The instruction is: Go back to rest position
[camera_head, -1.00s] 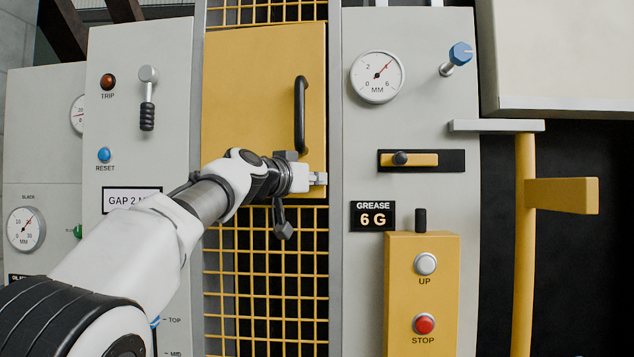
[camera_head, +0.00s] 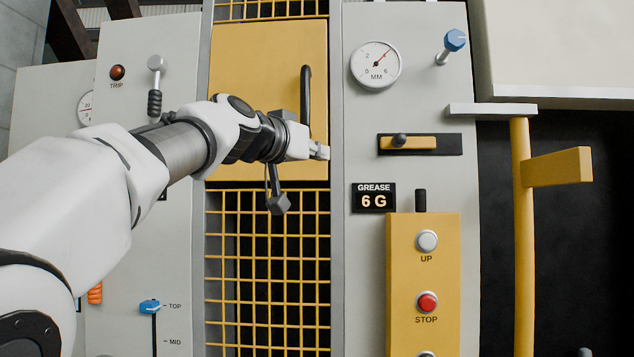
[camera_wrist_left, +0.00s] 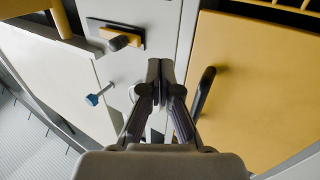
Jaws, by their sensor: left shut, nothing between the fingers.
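My left gripper (camera_head: 319,151) is in front of the lower right part of the yellow door (camera_head: 255,70), near the black door handle (camera_head: 306,95). Its fingers are together and hold nothing. In the left wrist view the closed fingers (camera_wrist_left: 160,75) point toward the grey panel edge, with the black handle (camera_wrist_left: 204,92) just right of them and apart from them. I cannot tell from the head view how far the fingertips are from the door. My right gripper is in neither view.
A grey panel (camera_head: 360,120) on the right carries a gauge (camera_head: 376,65), a blue-tipped knob (camera_head: 455,41), a yellow slider (camera_head: 408,143) and a yellow button box (camera_head: 400,270). Yellow mesh (camera_head: 270,265) lies below the door. A yellow post with an arm (camera_head: 524,230) stands right.

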